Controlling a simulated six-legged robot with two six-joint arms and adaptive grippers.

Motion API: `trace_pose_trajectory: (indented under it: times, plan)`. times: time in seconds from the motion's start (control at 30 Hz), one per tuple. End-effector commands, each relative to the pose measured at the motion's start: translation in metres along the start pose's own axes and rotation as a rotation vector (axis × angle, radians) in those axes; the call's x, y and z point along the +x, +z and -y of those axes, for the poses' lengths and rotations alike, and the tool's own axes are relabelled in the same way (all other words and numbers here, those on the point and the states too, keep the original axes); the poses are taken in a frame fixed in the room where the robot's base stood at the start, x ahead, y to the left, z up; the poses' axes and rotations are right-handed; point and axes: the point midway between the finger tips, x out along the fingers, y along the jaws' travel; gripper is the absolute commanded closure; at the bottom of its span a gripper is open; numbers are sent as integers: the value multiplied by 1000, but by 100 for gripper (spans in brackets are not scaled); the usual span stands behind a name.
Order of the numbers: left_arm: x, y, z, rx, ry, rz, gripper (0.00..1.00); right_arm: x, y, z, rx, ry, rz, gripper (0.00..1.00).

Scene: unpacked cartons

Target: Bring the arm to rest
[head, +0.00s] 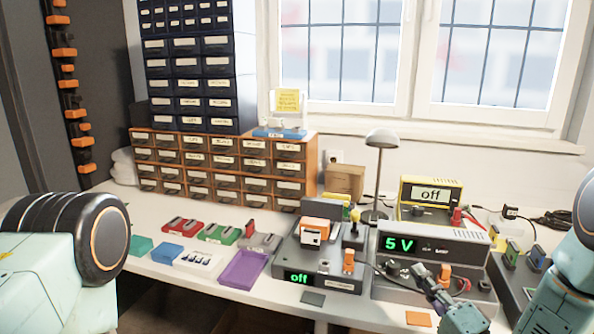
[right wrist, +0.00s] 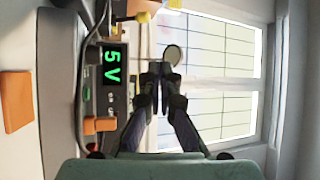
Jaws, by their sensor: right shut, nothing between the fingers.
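My right gripper (head: 420,275) is in front of the power supply with the green 5 V display (head: 432,245), at the right of the bench in the head view. In the right wrist view the two fingers of this gripper (right wrist: 160,75) are together, with nothing between them. I cannot tell from these views whether it touches the supply's front. My left arm shows at the left edge of the head view, but its gripper is out of the picture.
A soldering station reading off (head: 299,278) stands left of the supply, and a yellow meter (head: 430,195) behind it. A grey lamp (head: 381,140) rises at the back. A purple tray (head: 243,268) lies at the front. Drawer cabinets (head: 222,135) stand at the back left.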

Motion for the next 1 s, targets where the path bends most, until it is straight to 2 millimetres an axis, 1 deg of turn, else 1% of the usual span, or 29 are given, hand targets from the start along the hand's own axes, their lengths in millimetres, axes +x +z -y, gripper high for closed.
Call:
trace_pose_trajectory:
  times: [0.1, 0.27, 0.37, 0.47, 0.57, 0.67, 0.7, 0.77, 0.8, 0.87, 0.9, 0.97, 1.0]
  plan:
    - [0, 0, 0, 0, 0, 0, 47, 0, 2, -3, -6, 14, 1, 100]
    - [0, 0, 0, 0, 0, -1, 47, -16, 23, -42, -115, 203, 24, 100]
    - [0, 0, 0, 0, 0, -1, 47, -31, 36, -65, -183, 321, 51, 100]
    - [0, 0, 0, 0, 0, -1, 47, -51, 50, -88, -257, 447, 94, 100]
    - [0, 0, 0, 0, 0, -1, 47, -80, 68, -113, -340, 595, 163, 100]
    - [0, 0, 0, 0, 0, -1, 47, -123, 89, -138, -434, 771, 272, 100]
    - [0, 0, 0, 0, 0, -1, 47, -145, 99, -147, -475, 849, 331, 100]
    - [0, 0, 0, 0, 0, -1, 47, -181, 113, -158, -533, 964, 432, 100]
    - [0, 0, 0, 0, 0, -1, 47, -206, 121, -162, -567, 1036, 505, 100]
    - [0, 0, 0, 0, 0, 0, 47, -244, 133, -165, -612, 1136, 620, 100]
    - [0, 0, 0, 0, 0, 0, 47, -268, 140, -165, -637, 1196, 700, 100]
    - [0, 0, 0, 0, 0, 0, 47, -303, 149, -162, -665, 1274, 818, 100]
    - [0, 0, 0, 0, 0, 0, 47, -324, 154, -159, -677, 1317, 891, 100]
